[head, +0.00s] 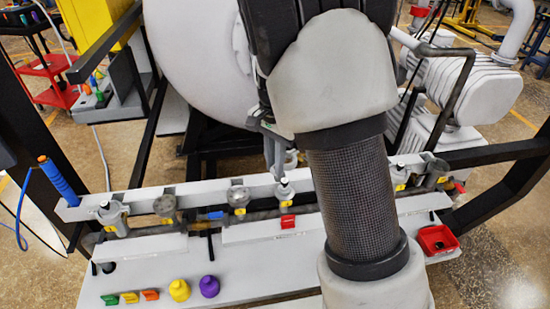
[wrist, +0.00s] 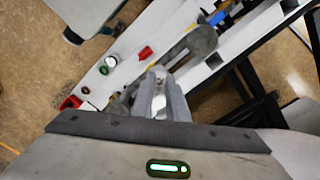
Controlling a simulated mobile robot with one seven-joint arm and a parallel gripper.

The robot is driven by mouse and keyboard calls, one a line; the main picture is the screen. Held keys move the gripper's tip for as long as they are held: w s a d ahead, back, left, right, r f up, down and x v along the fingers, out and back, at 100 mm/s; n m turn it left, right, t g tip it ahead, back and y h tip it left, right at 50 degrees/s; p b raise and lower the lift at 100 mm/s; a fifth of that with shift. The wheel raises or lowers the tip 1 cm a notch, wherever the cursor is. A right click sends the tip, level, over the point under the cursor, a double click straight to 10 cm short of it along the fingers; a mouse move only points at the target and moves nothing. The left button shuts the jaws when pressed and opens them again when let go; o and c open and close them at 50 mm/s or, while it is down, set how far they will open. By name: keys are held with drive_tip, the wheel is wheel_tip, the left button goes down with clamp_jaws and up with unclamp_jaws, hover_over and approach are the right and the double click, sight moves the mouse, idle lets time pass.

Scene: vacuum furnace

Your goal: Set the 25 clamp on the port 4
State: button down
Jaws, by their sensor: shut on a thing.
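My gripper (wrist: 160,98) is shut on a small pale metal piece, which looks like the 25 clamp (wrist: 158,103); the fingers hide much of it. In the head view my gripper (head: 277,160) points down over the port rail, partly hidden by my forearm. Its tips are close to a port with a pale top (head: 284,190); I cannot tell whether they touch. Other metal ports stand along the rail: one at far left (head: 112,216), one beside it (head: 165,207), one left of centre (head: 238,197) and more at right (head: 401,178). Their yellow labels are too small to read.
A grey shelf (head: 150,268) in front holds several coloured caps, including yellow (head: 179,290) and purple (head: 209,286) ones. A red tray (head: 437,240) sits at right. A blue-wrapped post (head: 58,180) rises at left. The large pale furnace body (head: 195,55) stands close behind the rail.

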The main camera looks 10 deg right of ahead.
wheel_tip(320, 180, down, 12)
drive_tip(key=b, duration=0.4)
drive_tip(key=shift+r, duration=0.15)
idle(1.3)
idle(0.6)
drive_tip(key=c, duration=1.7)
unclamp_jaws()
drive_tip(key=shift+o, duration=0.2)
wheel_tip(320, 180, up, 16)
drive_tip(key=shift+r, duration=0.65)
